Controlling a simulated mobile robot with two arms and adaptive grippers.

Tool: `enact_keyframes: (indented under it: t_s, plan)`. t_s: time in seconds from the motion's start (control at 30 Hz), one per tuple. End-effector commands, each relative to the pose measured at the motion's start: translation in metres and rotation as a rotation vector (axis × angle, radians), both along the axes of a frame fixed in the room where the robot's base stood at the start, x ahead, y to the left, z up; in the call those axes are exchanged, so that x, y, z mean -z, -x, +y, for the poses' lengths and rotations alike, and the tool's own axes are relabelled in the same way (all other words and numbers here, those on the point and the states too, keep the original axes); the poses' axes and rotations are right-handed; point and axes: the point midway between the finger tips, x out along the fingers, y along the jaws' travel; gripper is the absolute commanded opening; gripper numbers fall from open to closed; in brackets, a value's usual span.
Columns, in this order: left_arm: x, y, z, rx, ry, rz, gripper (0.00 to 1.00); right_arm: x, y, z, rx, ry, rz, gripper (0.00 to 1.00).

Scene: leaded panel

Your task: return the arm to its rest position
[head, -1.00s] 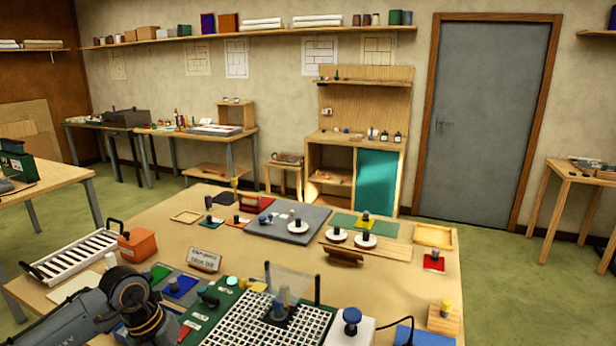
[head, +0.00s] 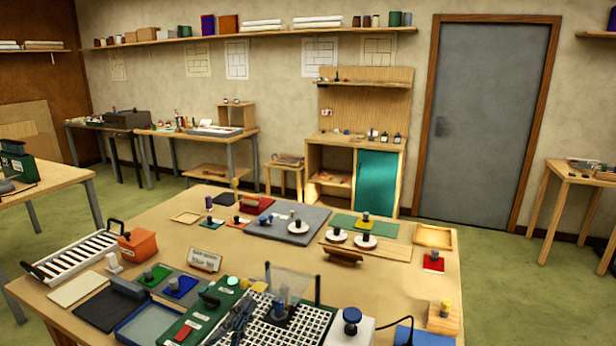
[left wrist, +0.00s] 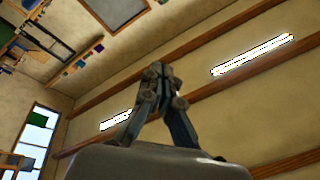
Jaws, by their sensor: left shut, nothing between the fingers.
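My left gripper (head: 244,305) shows low in the head view, in front of the white grid plate and beside the green machine base. Its fingers are together with nothing between them. In the left wrist view the closed fingers (left wrist: 158,75) point up toward the ceiling, with only the room's ceiling and walls behind them. Most of my left arm is below the picture in the head view. My right gripper is in neither view.
The worktable (head: 300,262) carries a white grid plate (head: 262,335) with an upright clear shield, a green base (head: 190,325), a slotted white rack (head: 75,255), an orange box (head: 138,244) and a blue knob (head: 352,315). The table's middle has some bare room.

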Motion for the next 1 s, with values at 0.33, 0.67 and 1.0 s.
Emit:
enact_keyframes:
  t_s: [0.33,0.67,1.0]
  plan:
    - [0.179,0.095,0.101,-0.5,0.344,0.871,0.0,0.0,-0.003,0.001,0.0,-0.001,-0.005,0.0]
    - [0.254,0.223,0.1,-0.612,0.392,1.423,0.0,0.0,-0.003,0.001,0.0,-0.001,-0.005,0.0]
    - [0.327,0.259,0.091,-0.626,0.378,1.625,0.0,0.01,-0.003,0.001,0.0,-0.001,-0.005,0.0]
